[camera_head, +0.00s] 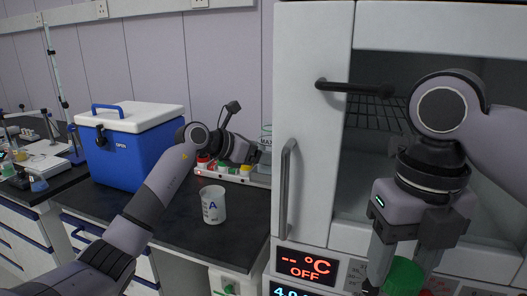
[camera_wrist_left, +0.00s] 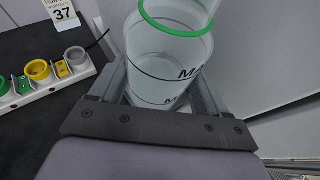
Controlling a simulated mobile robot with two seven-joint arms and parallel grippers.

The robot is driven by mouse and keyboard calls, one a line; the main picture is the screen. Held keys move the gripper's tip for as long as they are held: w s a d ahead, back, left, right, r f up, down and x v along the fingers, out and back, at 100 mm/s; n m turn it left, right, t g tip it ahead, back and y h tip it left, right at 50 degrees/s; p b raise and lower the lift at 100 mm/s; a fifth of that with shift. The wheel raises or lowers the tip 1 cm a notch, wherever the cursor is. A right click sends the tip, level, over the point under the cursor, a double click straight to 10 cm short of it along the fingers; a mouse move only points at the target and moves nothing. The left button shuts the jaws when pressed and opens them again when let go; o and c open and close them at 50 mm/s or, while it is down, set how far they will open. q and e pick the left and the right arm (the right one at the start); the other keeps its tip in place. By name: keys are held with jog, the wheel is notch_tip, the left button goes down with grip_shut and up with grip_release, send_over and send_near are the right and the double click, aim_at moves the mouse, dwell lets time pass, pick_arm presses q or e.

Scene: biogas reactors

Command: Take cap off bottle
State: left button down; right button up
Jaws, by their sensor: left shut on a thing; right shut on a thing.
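The translucent bottle (camera_wrist_left: 162,75) with dark "MAX" markings stands between the fingers of my left gripper (camera_wrist_left: 160,88) in the left wrist view. Its mouth shows a green ring and no cap on it. In the head view the bottle (camera_head: 266,142) is partly hidden by my left gripper (camera_head: 256,152) and the white cabinet's edge. My right gripper (camera_head: 402,268) is at the lower right, shut on the green cap (camera_head: 404,277), apart from the bottle and in front of the cabinet. The cap's lower part is cut off by the picture edge.
A white beaker marked "A" (camera_head: 213,204) stands on the dark bench (camera_head: 180,222). A blue cool box (camera_head: 132,150) is at the left. A power strip with coloured plugs (camera_head: 232,172) lies behind the beaker. The white cabinet (camera_head: 312,110) with its handle fills the right side.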

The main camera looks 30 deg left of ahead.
pick_arm(q)
jog(key=shift+c, duration=1.6)
grip_release()
jog(key=shift+f, duration=0.1)
jog(key=shift+o, duration=0.4)
